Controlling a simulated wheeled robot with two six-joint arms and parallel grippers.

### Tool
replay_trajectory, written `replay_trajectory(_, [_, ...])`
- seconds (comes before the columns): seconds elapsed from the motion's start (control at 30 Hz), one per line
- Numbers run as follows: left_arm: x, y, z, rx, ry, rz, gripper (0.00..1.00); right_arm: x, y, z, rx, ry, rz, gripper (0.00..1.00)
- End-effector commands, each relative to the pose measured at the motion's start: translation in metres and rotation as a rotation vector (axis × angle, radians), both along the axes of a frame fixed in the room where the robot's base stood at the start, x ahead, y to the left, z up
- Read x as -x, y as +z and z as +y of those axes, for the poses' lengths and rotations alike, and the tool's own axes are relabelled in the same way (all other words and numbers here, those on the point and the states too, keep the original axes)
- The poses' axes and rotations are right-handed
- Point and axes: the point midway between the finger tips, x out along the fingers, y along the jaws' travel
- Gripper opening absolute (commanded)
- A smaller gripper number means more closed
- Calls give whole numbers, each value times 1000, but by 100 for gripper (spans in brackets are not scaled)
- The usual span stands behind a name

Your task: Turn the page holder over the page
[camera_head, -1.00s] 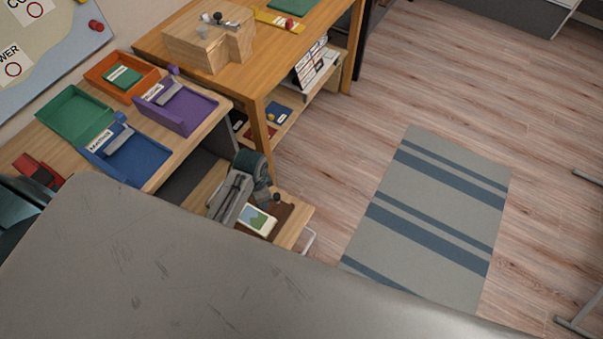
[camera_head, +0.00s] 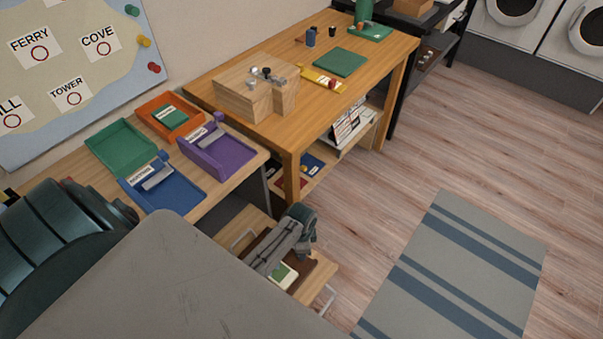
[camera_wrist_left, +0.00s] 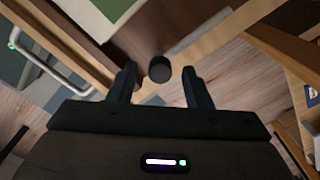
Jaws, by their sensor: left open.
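A page (camera_head: 283,276) with a white border and green picture lies on a dark brown board (camera_head: 312,272) at the low wooden unit, partly covered by my left arm. The page's corner (camera_wrist_left: 108,8) and the brown board (camera_wrist_left: 75,28) also show in the left wrist view. A dark round knob (camera_wrist_left: 160,68) stands between my left fingers there; I cannot tell whether it belongs to the page holder, which I cannot clearly make out. My left gripper (camera_wrist_left: 158,75) is open, with a finger on each side of the knob. My right gripper is not in view.
Blue (camera_head: 175,190), purple (camera_head: 228,155), green (camera_head: 120,143) and orange (camera_head: 165,118) trays stand on the desk behind. A wooden table (camera_head: 385,48) with a wooden block (camera_head: 245,95) is beyond. The floor by the striped rug (camera_head: 455,265) is clear.

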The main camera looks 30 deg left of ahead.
Motion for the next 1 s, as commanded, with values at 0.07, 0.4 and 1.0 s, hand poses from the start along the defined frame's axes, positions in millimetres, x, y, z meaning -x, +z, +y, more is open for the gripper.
replay_trajectory(0.07, [0, -4, 0, 0, 0, 0, 45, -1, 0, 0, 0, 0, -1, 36])
replay_trajectory(0.4, [0, -4, 0, 0, 0, 0, 31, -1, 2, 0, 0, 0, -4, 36])
replay_trajectory(1.0, [0, -2, 0, 1, 49, 1, 0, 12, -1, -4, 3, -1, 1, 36])
